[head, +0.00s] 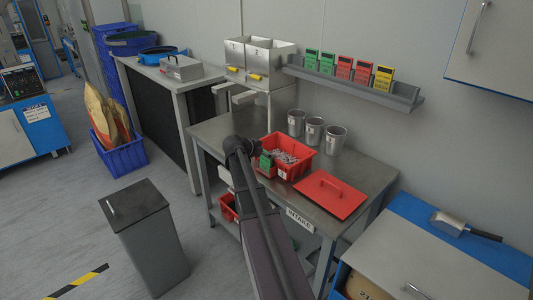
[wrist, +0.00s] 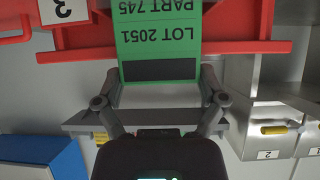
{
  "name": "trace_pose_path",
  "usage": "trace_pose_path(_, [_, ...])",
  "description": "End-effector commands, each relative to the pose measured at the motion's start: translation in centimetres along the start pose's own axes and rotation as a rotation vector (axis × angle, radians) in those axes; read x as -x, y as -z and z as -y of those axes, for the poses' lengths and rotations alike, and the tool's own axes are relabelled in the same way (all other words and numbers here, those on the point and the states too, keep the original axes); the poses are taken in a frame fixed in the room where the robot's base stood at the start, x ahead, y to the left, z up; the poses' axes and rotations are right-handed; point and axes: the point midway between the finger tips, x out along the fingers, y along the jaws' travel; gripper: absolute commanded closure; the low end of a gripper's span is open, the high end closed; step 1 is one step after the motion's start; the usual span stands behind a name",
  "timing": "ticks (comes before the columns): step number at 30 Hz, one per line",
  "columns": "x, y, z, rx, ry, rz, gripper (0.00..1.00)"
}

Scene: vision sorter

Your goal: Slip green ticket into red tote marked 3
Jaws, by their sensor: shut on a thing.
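The red tote (head: 303,164), holding grey metal parts, stands on the steel table. Its white label (head: 282,174) is too small to read in the head view, but the label reads 3 in the wrist view (wrist: 62,10). My gripper (wrist: 158,92) is shut on a green ticket (wrist: 157,38) that reads LOT 2051 PART 745, upside down in the picture. The ticket overlaps the red tote wall (wrist: 235,47) in the wrist view. In the head view the ticket (head: 265,162) is at the tote's left end; whether it touches the tote I cannot tell.
A red lid (head: 330,195) lies on the table (head: 225,127) to the tote's right. Three metal cups (head: 314,131) stand behind the tote. A wall shelf (head: 350,83) holds green, red and yellow tickets. Metal bins (head: 258,60) stand behind left. The table's left part is clear.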

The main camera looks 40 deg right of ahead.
Motion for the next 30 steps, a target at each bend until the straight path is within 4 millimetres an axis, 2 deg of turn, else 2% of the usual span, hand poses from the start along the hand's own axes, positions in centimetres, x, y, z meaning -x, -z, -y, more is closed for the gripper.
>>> trace_pose_path(10, [-0.01, -0.02, 0.01, 0.000, 0.000, 0.000, 0.44])
trace_pose_path(11, [-0.01, -0.02, 0.00, 0.000, 0.000, 0.000, 0.01])
trace_pose_path(30, [-0.01, -0.02, 0.01, 0.000, 0.000, 0.000, 0.00])
